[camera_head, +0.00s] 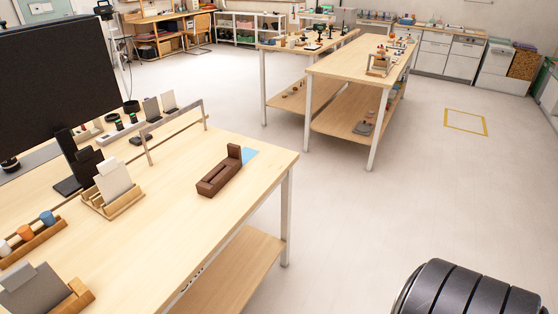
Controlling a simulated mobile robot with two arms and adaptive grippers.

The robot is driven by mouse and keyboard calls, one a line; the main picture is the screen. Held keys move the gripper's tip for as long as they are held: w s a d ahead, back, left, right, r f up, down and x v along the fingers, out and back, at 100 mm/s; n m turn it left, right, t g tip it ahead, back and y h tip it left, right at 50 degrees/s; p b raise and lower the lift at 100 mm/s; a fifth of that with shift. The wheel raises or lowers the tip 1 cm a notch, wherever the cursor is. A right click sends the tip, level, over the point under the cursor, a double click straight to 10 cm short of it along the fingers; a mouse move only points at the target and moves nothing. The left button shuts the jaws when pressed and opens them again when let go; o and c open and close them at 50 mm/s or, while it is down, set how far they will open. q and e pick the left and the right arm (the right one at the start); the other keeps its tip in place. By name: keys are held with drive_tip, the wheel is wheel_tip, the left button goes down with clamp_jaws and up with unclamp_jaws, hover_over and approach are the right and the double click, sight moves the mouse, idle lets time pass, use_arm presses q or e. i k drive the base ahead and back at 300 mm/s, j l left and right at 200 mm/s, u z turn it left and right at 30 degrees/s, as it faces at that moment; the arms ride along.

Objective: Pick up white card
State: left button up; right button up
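A white card (113,180) stands upright, leaning slightly, in a slotted light-wood holder (122,205) on the near wooden table. A grey card (38,288) stands in another wooden holder (77,298) at the lower left. Two smaller grey-white cards (151,108) (168,100) stand behind the table's rail. Neither of my grippers is in view, so I cannot see whether they hold anything.
On the near table (210,222) are a dark brown wooden block piece (219,173), a blue sheet (250,155), a rack of small cups (33,236) and a black monitor (60,75). More tables (350,67) stand behind. The floor at right (400,200) is largely clear.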

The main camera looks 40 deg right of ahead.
sight(113, 180)
drive_tip(key=k+z, duration=0.1)
drive_tip(key=z, duration=0.85)
drive_tip(key=l+u, duration=0.1)
drive_tip(key=u, duration=0.35)
drive_tip(key=i+l+u, duration=0.25)
drive_tip(key=l+u, duration=0.2)
drive_tip(key=i+l+u, duration=0.25)
drive_tip(key=l, duration=0.2)
drive_tip(key=l+u, duration=0.25)
drive_tip(key=i+l, duration=0.1)
drive_tip(key=l, duration=0.6)
drive_tip(key=i+l, duration=0.15)
drive_tip(key=l, duration=0.55)
drive_tip(key=i+l+u, duration=0.1)
drive_tip(key=l, duration=0.6)
